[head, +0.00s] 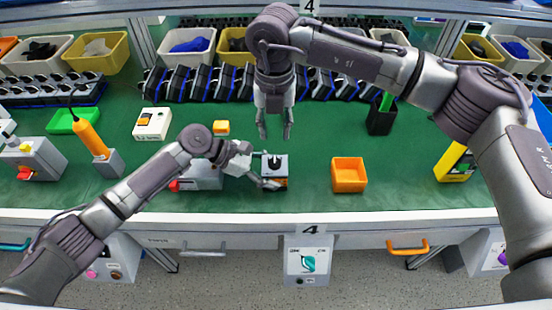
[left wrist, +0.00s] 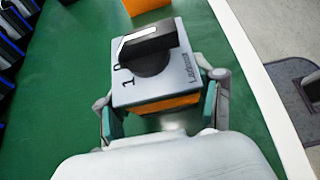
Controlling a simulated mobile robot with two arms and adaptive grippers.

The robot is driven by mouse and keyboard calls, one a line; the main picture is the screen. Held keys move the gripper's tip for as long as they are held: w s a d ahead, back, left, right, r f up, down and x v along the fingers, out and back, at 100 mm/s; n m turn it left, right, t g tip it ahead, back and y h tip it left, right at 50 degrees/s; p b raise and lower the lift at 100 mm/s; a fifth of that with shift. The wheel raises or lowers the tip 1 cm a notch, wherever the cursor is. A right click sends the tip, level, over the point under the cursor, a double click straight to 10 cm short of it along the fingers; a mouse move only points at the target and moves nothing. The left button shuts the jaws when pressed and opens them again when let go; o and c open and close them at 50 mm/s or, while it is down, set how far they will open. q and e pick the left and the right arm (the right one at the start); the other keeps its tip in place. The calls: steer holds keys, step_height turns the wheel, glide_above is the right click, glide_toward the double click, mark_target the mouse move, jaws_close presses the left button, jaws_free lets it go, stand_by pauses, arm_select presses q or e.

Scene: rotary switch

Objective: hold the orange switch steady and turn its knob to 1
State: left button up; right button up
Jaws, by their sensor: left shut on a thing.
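The orange switch (head: 275,164) is a small box with a light grey top, orange sides and a black knob; it stands on the green bench near the front edge. In the left wrist view the knob (left wrist: 149,48) carries a white line, and the marks 1 and 0 are printed at its left; the 0 is partly covered. My left gripper (head: 264,180) is shut on the switch box, with teal pads on opposite sides in the left wrist view (left wrist: 161,110). My right gripper (head: 275,133) points down, open and empty, apart from the knob in the picture.
An orange open bin (head: 348,187) stands to the right of the switch. A grey box with a red knob (head: 200,178) lies just left, behind my left arm. A yellow block (head: 221,128) and a white box (head: 152,123) stand farther back. Green bench shows between them.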

mark_target(275, 159)
steer(key=shift+f, duration=4.4)
jaws_close()
